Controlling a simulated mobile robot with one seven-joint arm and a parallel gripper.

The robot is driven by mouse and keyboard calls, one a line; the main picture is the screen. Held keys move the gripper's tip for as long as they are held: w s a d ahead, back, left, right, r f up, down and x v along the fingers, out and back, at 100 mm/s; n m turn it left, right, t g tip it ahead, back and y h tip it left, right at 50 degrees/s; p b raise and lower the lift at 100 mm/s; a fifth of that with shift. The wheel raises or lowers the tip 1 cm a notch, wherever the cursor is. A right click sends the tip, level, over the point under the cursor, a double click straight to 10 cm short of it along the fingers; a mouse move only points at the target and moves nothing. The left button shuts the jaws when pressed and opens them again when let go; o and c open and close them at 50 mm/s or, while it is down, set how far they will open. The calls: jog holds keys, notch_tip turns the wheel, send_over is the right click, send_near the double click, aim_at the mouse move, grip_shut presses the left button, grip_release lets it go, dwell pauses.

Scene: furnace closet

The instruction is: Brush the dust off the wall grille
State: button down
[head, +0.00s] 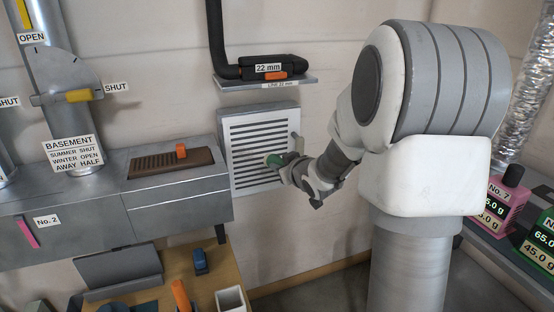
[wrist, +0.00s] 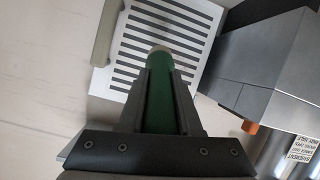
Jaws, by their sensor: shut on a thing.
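The white wall grille (head: 262,135) with dark horizontal slots hangs on the pale wall, right of the grey metal cabinet. It also fills the top middle of the wrist view (wrist: 128,70), tilted. My gripper (head: 282,165) is at the grille's lower right part. It is shut on a green brush (head: 273,160), whose green body (wrist: 162,105) lies between the fingers and points at the slots. Its far end has a pale rim. I cannot tell whether it touches the slats. No dust can be made out on the visible slots.
A pale upright bar (head: 297,145) stands at the grille's right edge, close to my gripper. The grey cabinet (head: 180,204) is close on the left. A shelf (head: 268,82) with a black pipe fitting is above. A wooden bench (head: 205,277) is below.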

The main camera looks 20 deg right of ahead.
jog(key=s, duration=1)
jog(key=shift+s+p, duration=0.15)
jog(key=shift+p, duration=0.3)
jog(key=c, duration=1.2)
grip_release()
grip_shut()
jog(key=w+a+r+n+y+p, duration=0.1)
jog(key=a+r+y+p, duration=0.1)
jog(key=a+r+p, duration=0.4)
jog(key=w+a+r+n+y+p, duration=0.1)
jog(key=a+r+p, duration=0.5)
jog(key=r+p, duration=0.8)
jog(key=shift+n+g+y+p, duration=0.3)
jog(key=shift+n+y+p, duration=0.3)
jog(key=shift+p, duration=1.5)
jog(key=shift+w, duration=0.1)
